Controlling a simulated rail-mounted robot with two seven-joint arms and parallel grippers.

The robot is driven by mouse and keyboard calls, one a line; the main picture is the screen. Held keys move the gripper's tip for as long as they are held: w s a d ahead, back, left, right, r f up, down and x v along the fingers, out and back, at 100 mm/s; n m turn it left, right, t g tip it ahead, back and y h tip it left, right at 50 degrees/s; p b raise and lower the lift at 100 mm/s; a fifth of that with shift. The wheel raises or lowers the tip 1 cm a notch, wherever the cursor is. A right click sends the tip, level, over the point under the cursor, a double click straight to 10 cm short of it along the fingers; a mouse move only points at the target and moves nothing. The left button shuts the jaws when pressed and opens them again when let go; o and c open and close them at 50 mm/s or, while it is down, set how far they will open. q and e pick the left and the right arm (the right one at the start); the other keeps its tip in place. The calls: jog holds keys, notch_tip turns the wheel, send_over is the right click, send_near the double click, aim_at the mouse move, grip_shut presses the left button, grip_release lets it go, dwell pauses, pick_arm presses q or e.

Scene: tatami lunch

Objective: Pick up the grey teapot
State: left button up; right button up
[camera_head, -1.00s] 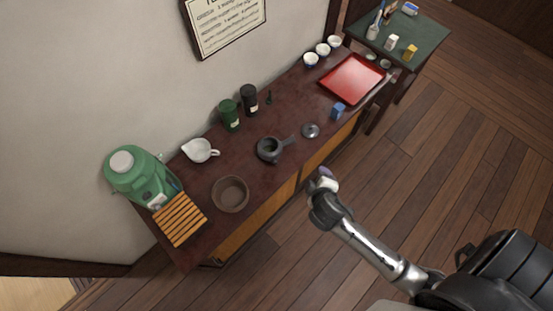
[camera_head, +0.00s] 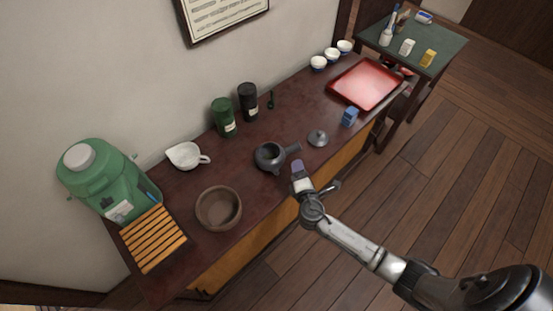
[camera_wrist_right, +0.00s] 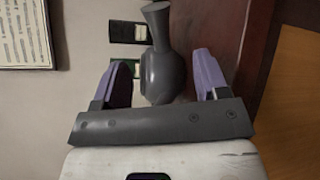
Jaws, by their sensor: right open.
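The grey teapot (camera_head: 268,158) stands on the dark red counter, its lid off and its straight side handle pointing right. In the right wrist view the teapot (camera_wrist_right: 163,75) shows between my fingers, its handle toward the top. My right gripper (camera_head: 298,170) is near the counter's front edge, just right of and in front of the teapot. It is open and empty, with purple fingers (camera_wrist_right: 164,85) on either side of the teapot's outline; I cannot tell whether they touch it. The grey lid (camera_head: 318,138) lies on the counter right of the teapot. My left gripper is not in view.
A brown bowl (camera_head: 219,208), white pitcher (camera_head: 184,156) and green canister (camera_head: 223,117) stand left of and behind the teapot. A black canister (camera_head: 247,102) is behind it. A blue box (camera_head: 350,117) and red tray (camera_head: 345,92) are to the right.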

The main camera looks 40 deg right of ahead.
aim_at(296, 150)
jog(key=x, duration=0.4)
jog(key=shift+w+d+b, duration=0.2)
jog(key=shift+w+b, duration=0.1)
jog(key=shift+b+x, duration=0.65)
jog(key=shift+x, duration=2.6)
jog(key=shift+c, duration=0.3)
jog(key=c, duration=0.6)
grip_shut()
